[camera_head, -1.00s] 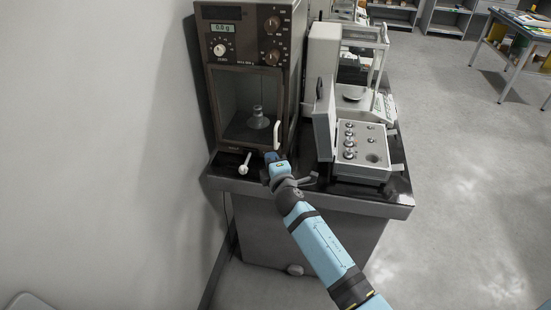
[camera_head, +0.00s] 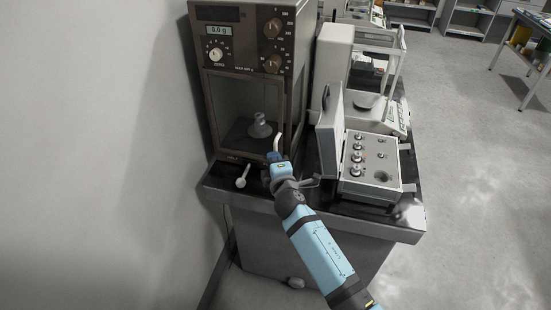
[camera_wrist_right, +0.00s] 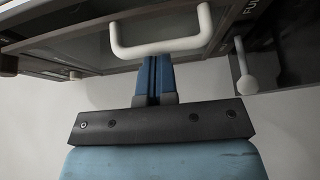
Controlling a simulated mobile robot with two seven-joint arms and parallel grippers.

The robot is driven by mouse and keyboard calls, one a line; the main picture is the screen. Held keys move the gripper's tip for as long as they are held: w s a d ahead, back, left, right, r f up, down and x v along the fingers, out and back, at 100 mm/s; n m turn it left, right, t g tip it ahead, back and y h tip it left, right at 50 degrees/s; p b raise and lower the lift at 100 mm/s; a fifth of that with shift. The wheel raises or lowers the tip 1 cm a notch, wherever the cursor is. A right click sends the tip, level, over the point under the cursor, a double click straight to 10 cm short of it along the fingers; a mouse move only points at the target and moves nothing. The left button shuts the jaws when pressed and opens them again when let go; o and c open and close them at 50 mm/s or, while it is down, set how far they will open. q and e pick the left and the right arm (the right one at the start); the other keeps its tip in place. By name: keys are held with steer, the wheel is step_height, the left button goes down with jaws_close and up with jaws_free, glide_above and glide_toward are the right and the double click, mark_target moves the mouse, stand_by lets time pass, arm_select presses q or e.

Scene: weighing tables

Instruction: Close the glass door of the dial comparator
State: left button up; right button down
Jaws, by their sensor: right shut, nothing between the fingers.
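The dial comparator (camera_head: 248,45) is a tall brown cabinet at the left end of the table. Its glass door (camera_head: 238,105) covers the lower front, with a small metal weight visible behind the glass. The door lies close to the cabinet front; I cannot tell whether a narrow gap is left. A white bar handle (camera_head: 277,144) is at the door's right side. My right gripper (camera_head: 275,158) is shut and empty, just at the handle. In the right wrist view its blue fingertips (camera_wrist_right: 157,62) reach to the white handle (camera_wrist_right: 160,48); contact is unclear. My left gripper is out of view.
A white-knobbed lever (camera_head: 242,182) sticks out below the door, left of my gripper. An open weight box (camera_head: 366,187) stands on the dark tabletop to the right, with a pale balance (camera_head: 335,70) behind it. A wall is close on the left.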

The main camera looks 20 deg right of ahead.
stand_by(0.4)
steer(key=shift+w+d+r, duration=0.1)
steer(key=shift+w+d, duration=0.7)
steer(key=shift+d, duration=0.3)
